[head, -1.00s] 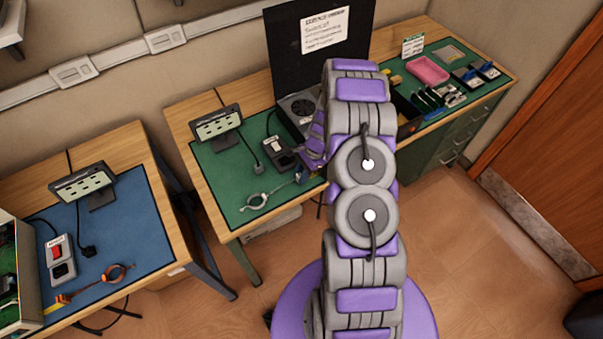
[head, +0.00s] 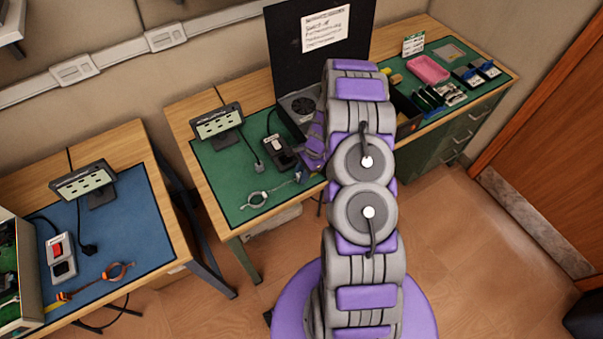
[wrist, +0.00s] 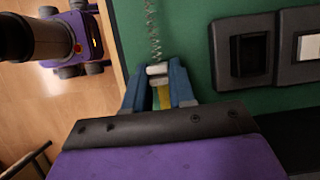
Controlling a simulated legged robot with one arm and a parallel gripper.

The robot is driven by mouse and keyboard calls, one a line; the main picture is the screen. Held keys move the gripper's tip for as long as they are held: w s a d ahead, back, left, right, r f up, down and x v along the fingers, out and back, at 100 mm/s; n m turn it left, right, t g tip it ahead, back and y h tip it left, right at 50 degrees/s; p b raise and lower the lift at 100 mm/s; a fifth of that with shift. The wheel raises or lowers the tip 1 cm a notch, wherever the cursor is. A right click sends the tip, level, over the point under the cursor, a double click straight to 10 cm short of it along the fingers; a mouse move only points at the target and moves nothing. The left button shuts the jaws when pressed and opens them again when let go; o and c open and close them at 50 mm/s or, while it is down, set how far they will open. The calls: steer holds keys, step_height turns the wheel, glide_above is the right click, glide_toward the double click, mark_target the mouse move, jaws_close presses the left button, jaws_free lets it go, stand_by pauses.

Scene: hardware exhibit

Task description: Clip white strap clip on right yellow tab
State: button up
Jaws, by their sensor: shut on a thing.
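The white strap clip (wrist: 157,69) is between the blue fingertips of my gripper (wrist: 158,82) in the wrist view, with a coiled cord running up from it. A yellow piece, likely the right yellow tab (wrist: 163,98), shows between the fingers just below the clip. I cannot tell whether the clip is fastened to it or only overlaps it. In the head view the white wrist strap loop (head: 256,199) lies on the green mat (head: 225,180), its cord leading right to my gripper (head: 299,176). My arm hides part of the mat there.
A black switch box (wrist: 243,55) lies close right of my gripper. A display stand (head: 218,122) and a fan unit (head: 300,106) stand behind. The left table has a blue mat (head: 120,225) with an orange strap (head: 117,272) and its yellow tab (head: 55,308).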

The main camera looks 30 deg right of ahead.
steer(key=o, duration=0.9)
steer(key=o, duration=0.3)
steer(key=shift+r+p, duration=0.55)
steer(key=shift+r, duration=0.2)
stand_by(0.9)
steer(key=shift+r+p, duration=1.65)
steer(key=shift+r, duration=1.2)
